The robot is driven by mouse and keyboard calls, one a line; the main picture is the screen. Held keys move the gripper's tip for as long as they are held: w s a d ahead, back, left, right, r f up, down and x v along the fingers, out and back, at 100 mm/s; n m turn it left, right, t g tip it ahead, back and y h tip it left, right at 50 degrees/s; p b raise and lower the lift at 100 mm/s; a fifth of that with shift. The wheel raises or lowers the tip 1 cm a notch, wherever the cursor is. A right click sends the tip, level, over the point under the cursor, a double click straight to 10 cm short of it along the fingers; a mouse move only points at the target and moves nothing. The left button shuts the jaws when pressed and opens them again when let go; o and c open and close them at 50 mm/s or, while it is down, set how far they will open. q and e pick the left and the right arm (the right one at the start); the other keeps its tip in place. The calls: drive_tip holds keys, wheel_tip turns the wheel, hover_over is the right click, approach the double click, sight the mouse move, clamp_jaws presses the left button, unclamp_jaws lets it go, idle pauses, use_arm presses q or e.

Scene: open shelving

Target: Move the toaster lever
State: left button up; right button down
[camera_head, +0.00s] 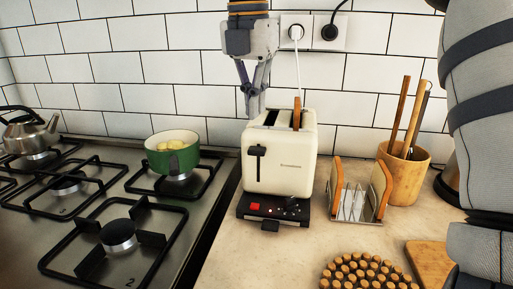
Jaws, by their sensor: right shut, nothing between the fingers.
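The cream toaster (281,168) stands upright on the counter, on a black base with a red button. Its black lever (257,151) is on the front face, near the top of a dark vertical slot. A brown slice (297,115) sticks up from the top. My right gripper (252,108) points down at the toaster's back left top edge, shut and empty. It is above and behind the lever, apart from it. Its fingertips are partly hidden by the toaster, and I cannot tell whether they touch it. My left gripper is not in view.
A stove with a green pot (172,154) and a kettle (30,135) is on the left. To the right stand a toast rack (356,205) and a wooden utensil cup (405,174). A cork trivet (366,272) lies in front. A white cord runs to the wall socket (313,32).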

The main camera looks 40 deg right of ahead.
drive_tip(key=f, duration=0.6)
drive_tip(key=shift+w+d+f, duration=0.15)
drive_tip(key=shift+d+f, duration=0.15)
drive_tip(key=shift+d, duration=0.05)
wheel_tip(320, 180, down, 8)
drive_tip(key=shift+r, duration=0.4)
drive_tip(key=s+a+r, duration=0.1)
drive_tip(key=a, duration=0.2)
approach(256, 149)
drive_tip(key=a, duration=0.1)
drive_tip(key=s+a, duration=0.1)
drive_tip(key=a, duration=0.1)
drive_tip(key=shift+s+a+f, duration=0.2)
drive_tip(key=shift+f, duration=0.1)
idle(0.3)
